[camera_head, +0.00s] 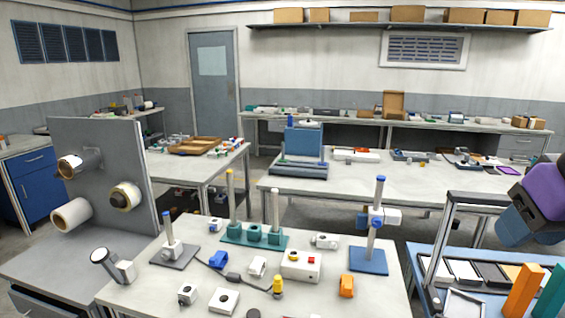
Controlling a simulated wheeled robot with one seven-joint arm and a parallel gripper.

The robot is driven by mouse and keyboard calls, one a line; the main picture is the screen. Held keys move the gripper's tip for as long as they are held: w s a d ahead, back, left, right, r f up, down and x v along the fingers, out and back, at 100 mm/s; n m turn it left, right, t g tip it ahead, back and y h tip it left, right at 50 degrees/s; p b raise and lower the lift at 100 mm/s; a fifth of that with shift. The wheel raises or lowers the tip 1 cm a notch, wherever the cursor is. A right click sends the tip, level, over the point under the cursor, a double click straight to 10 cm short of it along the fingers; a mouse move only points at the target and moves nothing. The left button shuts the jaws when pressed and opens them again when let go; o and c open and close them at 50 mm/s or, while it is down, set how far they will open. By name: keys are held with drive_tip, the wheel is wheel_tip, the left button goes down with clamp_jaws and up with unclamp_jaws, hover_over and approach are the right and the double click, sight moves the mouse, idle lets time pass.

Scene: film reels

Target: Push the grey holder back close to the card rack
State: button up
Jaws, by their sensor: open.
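My gripper (529,236) hangs at the right edge, above the blue bench (418,262). It has a purple and dark body and blue fingers that stand apart, with nothing seen between them. A row of flat white, dark and orange cards lies in a dark tray, which looks like the card rack (503,285). A small grey open frame, perhaps the grey holder (463,304), lies in front of it at the lower edge, partly cut off. I cannot tell the exact gap between them. My gripper is above and to the right of both, touching neither.
A grey metal frame (433,247) rises over the left of the blue bench. An orange slab (523,291) and a green slab (553,298) stand at its right. The white table (330,300) to the left holds posts and small parts.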

drive_tip(key=c, duration=0.3)
drive_tip(key=w+d+f+n+g, duration=0.1)
drive_tip(key=w+d+f+n, duration=0.2)
drive_tip(key=w+f, duration=0.5)
drive_tip(key=w+d+f+n+g, duration=0.25)
drive_tip(key=w+f, duration=0.25)
drive_tip(key=w, duration=0.6)
drive_tip(key=w+d+f+n, duration=0.1)
drive_tip(key=d+f, duration=0.2)
drive_tip(key=f, duration=0.5)
drive_tip(key=w+d+f+n+g, duration=0.1)
drive_tip(key=w+d+f+n, duration=0.1)
drive_tip(key=f, duration=0.6)
drive_tip(key=w+d+f+n, duration=0.2)
drive_tip(key=d+f, duration=0.2)
drive_tip(key=f, duration=0.4)
drive_tip(key=shift+w+d+f+g, duration=0.2)
drive_tip(key=shift+f+g, duration=0.15)
